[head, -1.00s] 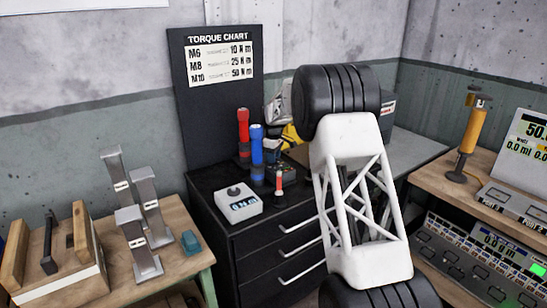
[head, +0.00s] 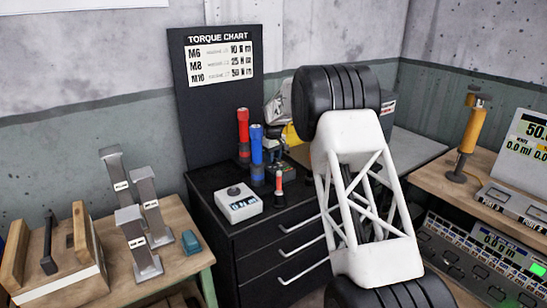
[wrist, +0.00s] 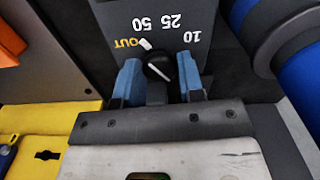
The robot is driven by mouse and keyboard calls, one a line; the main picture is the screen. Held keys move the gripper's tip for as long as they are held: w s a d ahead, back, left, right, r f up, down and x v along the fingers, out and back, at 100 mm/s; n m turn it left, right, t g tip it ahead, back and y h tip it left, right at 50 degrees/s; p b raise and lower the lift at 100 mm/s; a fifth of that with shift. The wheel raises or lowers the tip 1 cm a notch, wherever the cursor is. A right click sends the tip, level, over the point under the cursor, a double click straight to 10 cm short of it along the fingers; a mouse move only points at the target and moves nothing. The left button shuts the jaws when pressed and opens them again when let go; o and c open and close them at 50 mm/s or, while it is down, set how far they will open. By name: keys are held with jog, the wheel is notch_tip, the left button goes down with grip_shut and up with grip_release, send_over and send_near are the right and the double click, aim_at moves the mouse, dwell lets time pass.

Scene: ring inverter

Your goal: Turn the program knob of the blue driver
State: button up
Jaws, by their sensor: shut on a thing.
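The program knob (wrist: 160,70) is a round black dial with a white pointer line, in the upper middle of the wrist view. It sits on a dark panel (wrist: 118,22) printed 10, 25, 50 and OUT, upside down in the picture. My gripper (wrist: 158,78) has its blue fingers on either side of the knob, shut on it. The pointer slants between upper left and lower right. The blue driver (head: 257,150) stands upright on the black cabinet in the head view. The gripper cannot be made out in the head view, where my arm covers much of the cabinet's right side.
A red driver (head: 243,135) stands beside the blue one. A white box with a dark knob (head: 238,203) and a small red-handled tool (head: 279,185) are at the cabinet's front. The torque chart board (head: 218,95) stands behind. A large blue cylinder (wrist: 302,75) is close at the wrist view's right.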

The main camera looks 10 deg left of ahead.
jog(key=shift+m, duration=1.4)
jog(key=o, duration=0.9)
jog(key=shift+r, duration=3.95)
